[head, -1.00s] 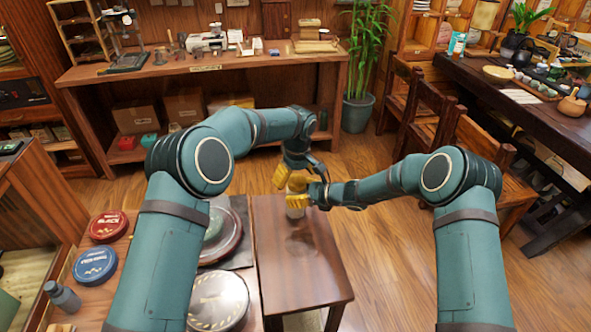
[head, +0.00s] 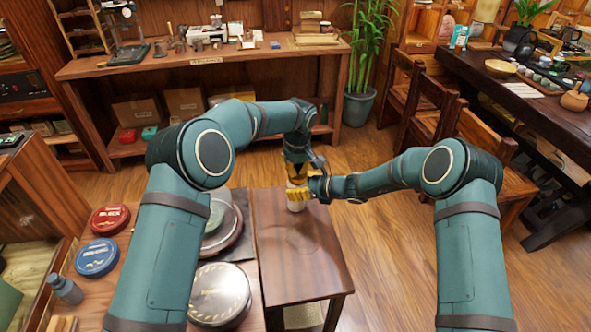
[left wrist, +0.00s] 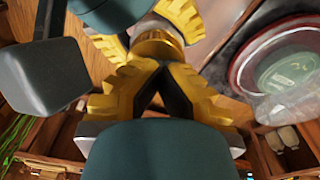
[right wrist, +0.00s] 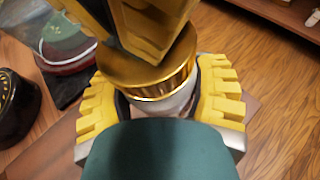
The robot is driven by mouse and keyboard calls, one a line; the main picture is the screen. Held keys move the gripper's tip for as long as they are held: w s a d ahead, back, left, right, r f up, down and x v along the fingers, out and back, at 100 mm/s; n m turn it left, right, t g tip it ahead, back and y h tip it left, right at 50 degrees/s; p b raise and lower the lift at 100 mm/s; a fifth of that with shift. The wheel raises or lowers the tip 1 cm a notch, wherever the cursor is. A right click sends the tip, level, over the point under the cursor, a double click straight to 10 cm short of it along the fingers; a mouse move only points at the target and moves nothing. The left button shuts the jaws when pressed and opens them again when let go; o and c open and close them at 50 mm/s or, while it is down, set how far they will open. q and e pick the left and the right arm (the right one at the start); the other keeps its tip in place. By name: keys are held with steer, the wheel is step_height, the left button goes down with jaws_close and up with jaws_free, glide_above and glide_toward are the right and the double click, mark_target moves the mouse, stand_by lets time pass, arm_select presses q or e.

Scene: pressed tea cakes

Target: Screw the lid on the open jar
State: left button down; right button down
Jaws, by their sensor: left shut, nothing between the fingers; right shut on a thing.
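A pale jar (head: 296,206) stands upright at the far end of the small wooden table. My right gripper (head: 299,194) is shut around its body, with a finger on each side in the right wrist view (right wrist: 160,110). A gold lid (right wrist: 150,78) with a ribbed side sits on top of the jar; I cannot tell how tightly. My left gripper (head: 297,174) is directly above the lid, shut and empty, its fingertips meeting in the left wrist view (left wrist: 162,68). Its fingers hide part of the lid's top in the right wrist view.
The small table (head: 305,262) is otherwise clear. To its left, a lower surface holds a red tin (head: 110,219), a blue tin (head: 97,257), a large round tin (head: 220,295) and a grey bottle (head: 65,289). A workbench (head: 190,66) stands behind, with wooden chairs on the right.

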arm_select(q)
steer(key=m, duration=0.5)
steer(key=shift+w+d+f, duration=0.1)
arm_select(e)
steer(key=shift+a+r, duration=0.15)
steer(key=shift+r, duration=0.05)
arm_select(q)
steer(key=m, duration=0.3)
steer(key=shift+w+m, duration=0.1)
steer(key=shift+m, duration=0.2)
steer(key=m, duration=0.5)
steer(key=shift+d, duration=0.2)
steer(key=m, duration=0.4)
steer(key=shift+d, duration=0.1)
steer(key=c, duration=1.1)
jaws_free()
steer(key=shift+o, duration=0.2)
steer(key=shift+f, duration=0.1)
arm_select(e)
steer(key=shift+w, duration=0.1)
